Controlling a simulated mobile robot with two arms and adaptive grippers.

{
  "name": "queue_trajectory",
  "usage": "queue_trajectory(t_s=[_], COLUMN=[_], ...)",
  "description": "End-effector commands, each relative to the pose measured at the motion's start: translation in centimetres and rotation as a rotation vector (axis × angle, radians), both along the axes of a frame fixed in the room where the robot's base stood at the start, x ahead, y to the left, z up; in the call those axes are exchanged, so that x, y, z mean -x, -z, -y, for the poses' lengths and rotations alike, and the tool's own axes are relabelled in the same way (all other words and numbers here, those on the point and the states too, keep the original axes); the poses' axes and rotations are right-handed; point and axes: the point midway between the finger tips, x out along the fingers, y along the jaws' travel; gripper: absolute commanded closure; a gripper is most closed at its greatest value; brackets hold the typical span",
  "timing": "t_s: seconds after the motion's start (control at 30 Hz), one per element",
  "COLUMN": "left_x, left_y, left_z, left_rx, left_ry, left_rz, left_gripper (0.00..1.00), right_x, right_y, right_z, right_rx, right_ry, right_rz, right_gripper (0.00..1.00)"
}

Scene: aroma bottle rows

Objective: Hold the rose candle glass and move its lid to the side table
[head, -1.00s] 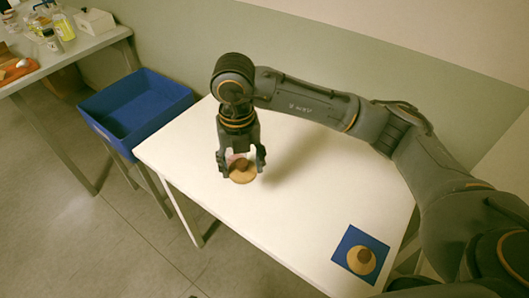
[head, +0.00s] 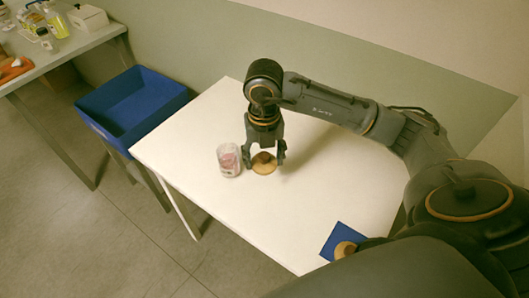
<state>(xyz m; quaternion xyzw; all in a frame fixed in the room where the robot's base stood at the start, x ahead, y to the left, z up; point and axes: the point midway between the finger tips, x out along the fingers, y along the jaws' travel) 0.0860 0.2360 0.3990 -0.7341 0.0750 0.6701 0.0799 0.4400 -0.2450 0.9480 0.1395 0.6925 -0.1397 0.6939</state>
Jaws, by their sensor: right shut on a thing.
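The rose candle glass (head: 229,161), a clear jar with pink contents, stands upright and uncovered on the white table, just left of my right gripper. My right gripper (head: 264,158) points down and is shut on the lid (head: 264,167), a round tan wooden disc with a dark brown knob. The lid is beside the glass; whether it is clear of the tabletop cannot be told. My left gripper is not in view, and nothing is seen holding the glass.
The white table (head: 200,130) has wide free room. A blue mat (head: 333,242) with another tan disc (head: 344,248) lies near its front right edge, partly behind my arm. A blue bin (head: 130,105) stands to the left. A grey table (head: 85,47) with bottles is at the far left.

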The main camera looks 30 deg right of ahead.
Motion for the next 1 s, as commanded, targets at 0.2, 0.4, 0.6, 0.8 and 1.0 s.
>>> queue_trajectory(t_s=[0.2, 0.4, 0.6, 0.8, 1.0], left_x=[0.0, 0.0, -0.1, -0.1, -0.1], left_y=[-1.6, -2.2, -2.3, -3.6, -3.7], left_z=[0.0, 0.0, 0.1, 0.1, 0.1], left_rx=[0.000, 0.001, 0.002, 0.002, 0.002], left_ry=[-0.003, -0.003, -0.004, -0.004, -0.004], left_rz=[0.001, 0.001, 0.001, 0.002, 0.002], left_gripper=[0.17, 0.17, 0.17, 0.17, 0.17], right_x=[-4.4, -6.8, -7.8, -8.0, -8.2], right_y=[2.4, 6.1, 7.5, 9.9, 11.2], right_z=[2.9, 4.5, 5.0, 5.3, 5.3], right_rx=[0.000, 0.000, -0.002, -0.001, 0.000], right_ry=[0.003, 0.001, -0.001, -0.002, -0.003], right_rz=[-0.006, -0.004, -0.001, -0.006, -0.001], right_gripper=[0.78, 0.78, 0.78, 0.78, 0.78])
